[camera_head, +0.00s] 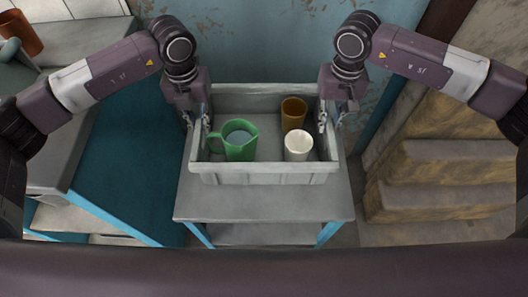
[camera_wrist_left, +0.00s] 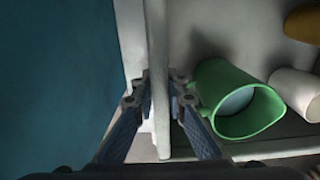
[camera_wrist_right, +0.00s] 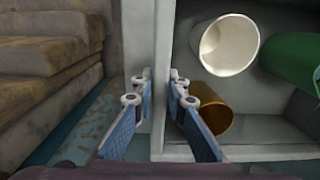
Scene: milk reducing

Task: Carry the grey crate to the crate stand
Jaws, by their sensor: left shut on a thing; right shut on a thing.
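The grey crate (camera_head: 265,178) is level in the middle of the head view, over a small grey-topped stand with blue legs (camera_head: 262,205). I cannot tell whether it rests on the stand or is just above it. A green jug (camera_head: 240,148), a white cup (camera_head: 298,147) and a brown cup (camera_head: 293,113) stand inside it. My left gripper (camera_head: 198,118) is shut on the crate's left wall, which shows between its fingers in the left wrist view (camera_wrist_left: 158,35). My right gripper (camera_head: 331,118) is shut on the right wall, also seen in the right wrist view (camera_wrist_right: 160,35).
A grey counter with a teal side (camera_head: 120,180) stands at the left, with a brown cup (camera_head: 20,35) on its top. Rough stone-like steps (camera_head: 440,185) are at the right. A worn blue wall (camera_head: 265,45) is behind the crate.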

